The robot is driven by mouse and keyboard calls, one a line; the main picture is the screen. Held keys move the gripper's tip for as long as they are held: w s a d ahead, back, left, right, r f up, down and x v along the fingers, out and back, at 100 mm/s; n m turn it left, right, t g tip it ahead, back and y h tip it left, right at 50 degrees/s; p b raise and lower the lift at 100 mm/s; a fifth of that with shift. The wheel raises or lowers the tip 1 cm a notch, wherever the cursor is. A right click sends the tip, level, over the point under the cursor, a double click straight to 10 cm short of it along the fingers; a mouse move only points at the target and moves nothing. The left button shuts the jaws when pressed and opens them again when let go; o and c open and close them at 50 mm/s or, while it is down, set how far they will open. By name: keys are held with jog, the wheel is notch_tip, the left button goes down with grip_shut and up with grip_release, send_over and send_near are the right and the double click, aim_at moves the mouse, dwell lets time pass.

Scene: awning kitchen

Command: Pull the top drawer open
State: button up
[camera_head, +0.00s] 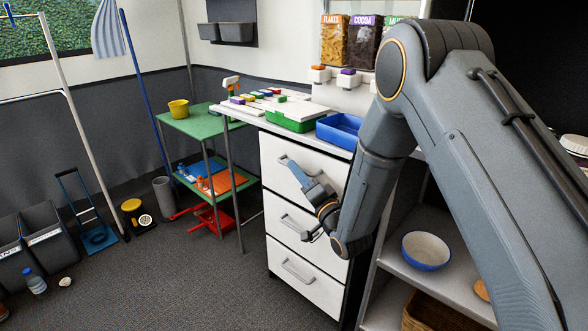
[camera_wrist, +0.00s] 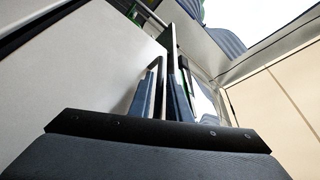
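The white drawer unit (camera_head: 306,250) stands under the counter in the head view, with three drawer fronts one above another. The top drawer (camera_head: 327,171) looks flush with the unit. Its grey bar handle (camera_head: 284,160) shows at its left end; my gripper hides the rest. My gripper (camera_head: 296,171) reaches the handle from the front right. In the wrist view its two blue-grey fingers (camera_wrist: 165,98) are close together, with the handle bar (camera_wrist: 161,72) between them. They look shut on it. The white drawer front (camera_wrist: 85,65) fills the left of that view.
The two lower handles (camera_head: 296,228) (camera_head: 297,272) are below my wrist. A green tray (camera_head: 291,121) and a blue tray (camera_head: 337,134) stand on the counter above. A shelf with a bowl (camera_head: 426,250) is at the right. The floor (camera_head: 190,285) before the drawers is clear.

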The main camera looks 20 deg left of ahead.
jog(key=shift+x, duration=1.1)
grip_shut()
